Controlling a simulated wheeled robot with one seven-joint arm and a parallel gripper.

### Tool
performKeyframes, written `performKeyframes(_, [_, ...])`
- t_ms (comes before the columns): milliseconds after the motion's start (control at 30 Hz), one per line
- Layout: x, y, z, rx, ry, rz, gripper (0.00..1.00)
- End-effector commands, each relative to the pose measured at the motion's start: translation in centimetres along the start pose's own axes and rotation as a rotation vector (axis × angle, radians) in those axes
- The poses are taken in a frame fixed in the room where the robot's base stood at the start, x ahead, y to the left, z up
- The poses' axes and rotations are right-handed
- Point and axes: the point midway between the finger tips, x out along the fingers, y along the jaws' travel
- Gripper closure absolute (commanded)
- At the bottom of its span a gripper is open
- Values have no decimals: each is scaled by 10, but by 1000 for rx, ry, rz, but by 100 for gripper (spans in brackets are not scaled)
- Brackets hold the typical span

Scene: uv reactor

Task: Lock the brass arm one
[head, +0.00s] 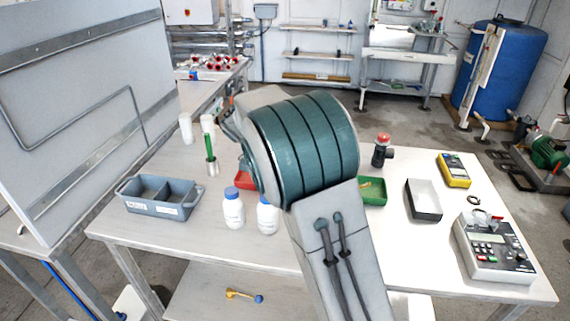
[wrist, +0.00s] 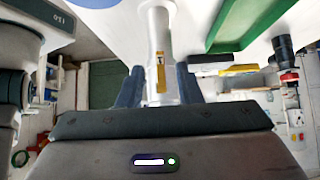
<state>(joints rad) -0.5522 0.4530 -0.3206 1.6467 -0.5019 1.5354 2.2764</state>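A brass-coloured piece with a blue ball end (head: 243,296) lies on the lower shelf of the table in the head view; I cannot tell whether it is the brass arm of the task. In the wrist view my gripper (wrist: 159,90) has its two dark fingers on either side of a white cylinder (wrist: 158,45) with a yellow label. The fingers look closed against it. The cylinder's far end blends into the pale surface beyond. In the head view my arm's large joint hides the gripper and the middle of the table.
The table holds a grey divided bin (head: 160,197), two blue-capped white bottles, a green tray (head: 372,191), a black-edged box (head: 423,200), a yellow meter (head: 453,169) and a grey instrument (head: 493,248). A green tube (head: 210,146) stands upright. A grey panel (head: 85,110) rises at left.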

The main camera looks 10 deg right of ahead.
Motion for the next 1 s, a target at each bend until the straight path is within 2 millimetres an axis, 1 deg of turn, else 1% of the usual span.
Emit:
performKeyframes(33, [-13,-1,1,1,-2,-4,68])
performKeyframes(200, [-52,0,1,0,-2,-3,68])
performKeyframes(300, [-71,-1,0,2,-1,-2,68])
performKeyframes(433, [-88,-1,1,1,-1,-1,68])
performKeyframes(533, [-96,0,0,1,-1,0,68])
performKeyframes(633, [-101,0,0,1,-1,1,68])
performKeyframes(900, [-102,0,0,1,0,2,68])
performKeyframes(933, [-102,0,0,1,0,2,71])
performKeyframes(967, [-102,0,0,0,-1,2,79])
performKeyframes(1000, [-101,0,-1,-5,-4,2,90])
